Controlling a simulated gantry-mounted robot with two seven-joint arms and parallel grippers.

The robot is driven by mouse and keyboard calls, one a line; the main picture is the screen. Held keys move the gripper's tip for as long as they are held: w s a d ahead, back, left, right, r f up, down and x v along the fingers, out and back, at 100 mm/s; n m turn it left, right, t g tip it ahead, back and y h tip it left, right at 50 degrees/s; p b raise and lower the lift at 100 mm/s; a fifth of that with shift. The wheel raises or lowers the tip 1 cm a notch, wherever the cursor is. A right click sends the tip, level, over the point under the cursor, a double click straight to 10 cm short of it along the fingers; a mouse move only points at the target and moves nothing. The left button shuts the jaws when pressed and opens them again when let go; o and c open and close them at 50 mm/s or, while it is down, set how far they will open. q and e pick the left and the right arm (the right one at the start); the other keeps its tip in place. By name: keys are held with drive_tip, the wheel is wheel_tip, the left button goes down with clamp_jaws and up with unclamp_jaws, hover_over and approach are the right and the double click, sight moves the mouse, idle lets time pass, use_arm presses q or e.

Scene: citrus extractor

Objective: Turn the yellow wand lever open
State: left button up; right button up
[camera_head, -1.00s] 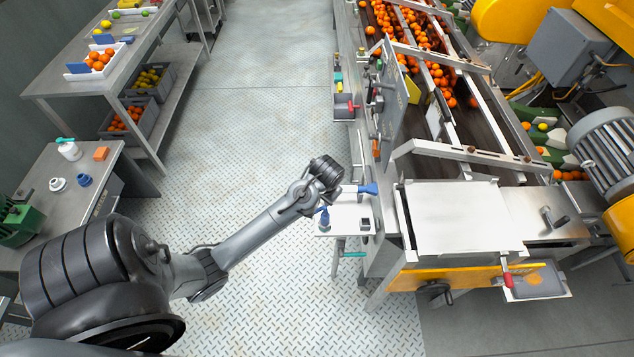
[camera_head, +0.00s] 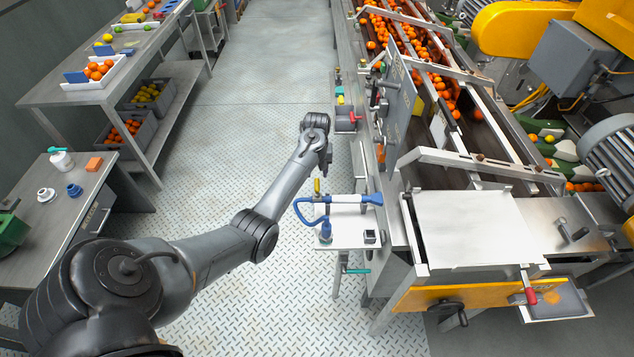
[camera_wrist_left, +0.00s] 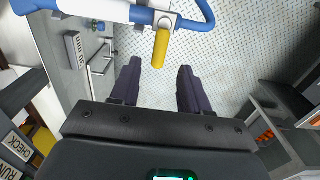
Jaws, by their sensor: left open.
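The yellow wand lever (camera_head: 317,186) stands up from the white and blue spray wand (camera_head: 345,199), which sits above a small white shelf (camera_head: 350,238) beside the machine. My left gripper (camera_head: 327,172) is just behind the lever in the head view, its fingers partly hidden by my wrist. In the left wrist view, my open left gripper (camera_wrist_left: 160,72) has two dark fingers apart with nothing between them. The lever (camera_wrist_left: 160,48) lies a little beyond the fingertips, roughly centred in their gap. The wand body (camera_wrist_left: 120,12) crosses the top. My right gripper is not in view.
The conveyor machine (camera_head: 470,215) with oranges stands to the right, its control panel (camera_head: 398,95) close to my gripper. A blue hose (camera_head: 303,213) loops at the wand's left end. A side table (camera_head: 60,225) stands at left. The aisle floor (camera_head: 250,130) is clear.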

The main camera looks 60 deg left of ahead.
sight(317, 183)
use_arm(q)
drive_tip(key=shift+f, duration=2.95)
drive_tip(key=shift+c, duration=0.2)
clamp_jaws()
